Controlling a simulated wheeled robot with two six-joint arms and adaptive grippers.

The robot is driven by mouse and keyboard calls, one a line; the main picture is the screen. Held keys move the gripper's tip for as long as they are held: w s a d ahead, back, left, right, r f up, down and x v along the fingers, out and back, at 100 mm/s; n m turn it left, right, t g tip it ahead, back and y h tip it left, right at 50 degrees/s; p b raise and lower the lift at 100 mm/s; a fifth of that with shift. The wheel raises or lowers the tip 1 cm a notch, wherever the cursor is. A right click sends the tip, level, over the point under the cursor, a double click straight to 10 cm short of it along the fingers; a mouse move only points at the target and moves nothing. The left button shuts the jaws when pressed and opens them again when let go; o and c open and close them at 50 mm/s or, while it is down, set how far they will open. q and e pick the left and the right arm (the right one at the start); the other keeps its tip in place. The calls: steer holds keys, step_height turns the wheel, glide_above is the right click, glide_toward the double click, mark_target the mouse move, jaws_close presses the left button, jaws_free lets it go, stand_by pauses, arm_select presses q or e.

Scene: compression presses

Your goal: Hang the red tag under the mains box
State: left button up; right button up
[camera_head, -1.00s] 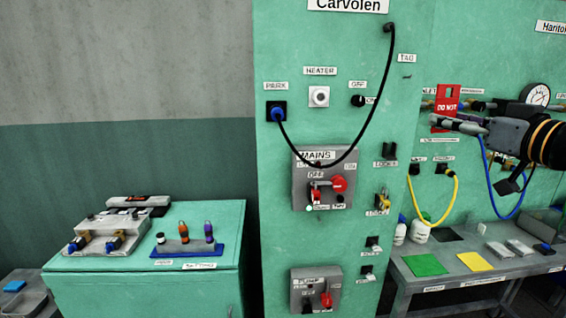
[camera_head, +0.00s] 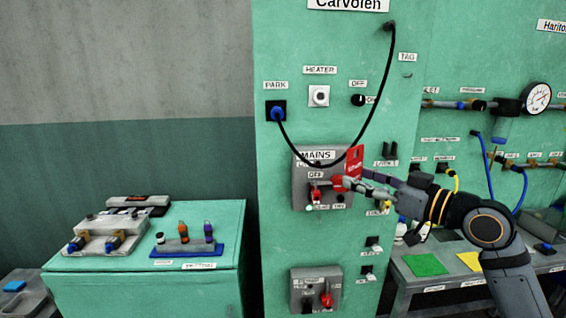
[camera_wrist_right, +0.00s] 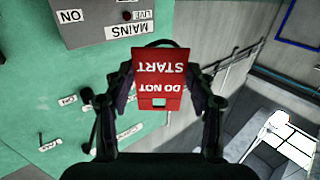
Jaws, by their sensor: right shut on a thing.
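The red tag (camera_wrist_right: 161,75) reads "DO NOT START" and is held between the fingers of my right gripper (camera_wrist_right: 160,100) in the right wrist view. In the head view the tag (camera_head: 354,161) is at the right edge of the grey mains box (camera_head: 301,187), overlapping it in the picture. My right gripper (camera_head: 362,184) comes in from the right, shut on the tag. Whether the tag touches the box cannot be told. The box's red handle (camera_head: 317,193) is partly visible at its lower part. My left gripper is not in view.
A black cable (camera_head: 372,105) loops from the upper right to the park socket (camera_head: 277,111), across the top of the mains box. A pump box (camera_head: 315,289) is below. A green cabinet (camera_head: 140,290) with fixtures is left; a grey bench (camera_head: 420,285) is right.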

steer(key=s+a+f+n+g+y, duration=0.1)
steer(key=s+a+f, duration=0.15)
steer(key=f, duration=0.65)
steer(key=s+a+f, duration=0.2)
steer(key=s+f, duration=0.2)
steer(key=f, duration=0.5)
steer(key=s+a+f+n+g+y, duration=0.3)
steer(key=s+a+f+g, duration=0.1)
steer(key=s+f, duration=0.8)
steer(key=shift+w+a+r+m+t+h, duration=0.25)
steer(key=shift+w+r+t, duration=0.1)
steer(key=shift+r, duration=0.35)
steer(key=shift+w+a+r+m+t+h, duration=0.2)
steer(key=shift+a+r+m+t, duration=0.15)
steer(key=shift+r, duration=0.3)
steer(key=shift+w+a+r+m+t+h, duration=0.2)
steer(key=shift+w+r+t+h, duration=0.15)
steer(key=shift+r, duration=0.35)
